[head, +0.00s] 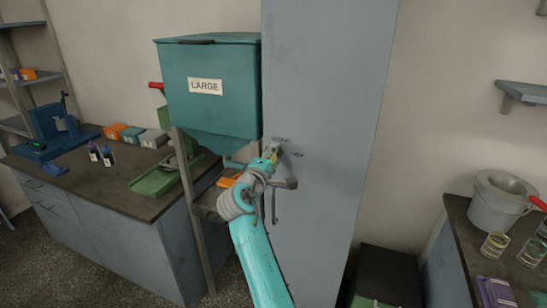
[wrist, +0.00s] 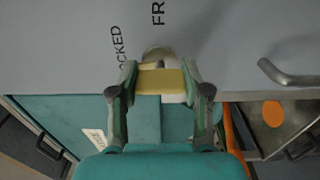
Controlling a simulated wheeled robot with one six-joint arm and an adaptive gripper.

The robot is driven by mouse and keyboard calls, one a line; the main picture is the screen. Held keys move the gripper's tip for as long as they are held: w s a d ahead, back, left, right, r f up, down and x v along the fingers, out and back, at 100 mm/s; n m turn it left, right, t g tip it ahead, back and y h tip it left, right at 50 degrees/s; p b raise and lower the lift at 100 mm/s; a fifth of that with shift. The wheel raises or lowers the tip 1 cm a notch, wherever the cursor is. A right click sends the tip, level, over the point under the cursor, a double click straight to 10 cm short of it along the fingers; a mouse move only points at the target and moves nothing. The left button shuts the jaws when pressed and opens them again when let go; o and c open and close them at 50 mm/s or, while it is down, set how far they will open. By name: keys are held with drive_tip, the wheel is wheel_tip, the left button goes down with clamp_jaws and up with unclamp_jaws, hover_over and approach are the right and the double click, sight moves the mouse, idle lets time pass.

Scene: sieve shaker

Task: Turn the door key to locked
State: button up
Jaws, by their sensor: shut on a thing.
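The door key shows as a yellow grip (wrist: 160,80) in front of a round metal lock (wrist: 156,55) on a grey cabinet door (head: 315,90). My gripper (head: 271,157) is at the lock, its fingers closed on both sides of the yellow grip in the wrist view (wrist: 160,84). In the wrist view, a partly hidden label ending in "OCKED" (wrist: 118,48) lies left of the lock and "FR" (wrist: 158,12) lies above it. The grip's long side runs across the wrist view. I cannot tell which label the key points to.
A door handle (wrist: 290,75) sticks out close by the lock. A teal hopper marked "LARGE" (head: 212,90) stands on a frame just left of the cabinet. A bench (head: 110,185) with tools is at left, a side table (head: 458,212) with a pot at right.

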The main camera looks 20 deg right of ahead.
drive_tip(key=o, duration=1.2)
drive_tip(key=shift+c, duration=0.2)
drive_tip(key=v, duration=1.2)
drive_tip(key=shift+f, duration=0.15)
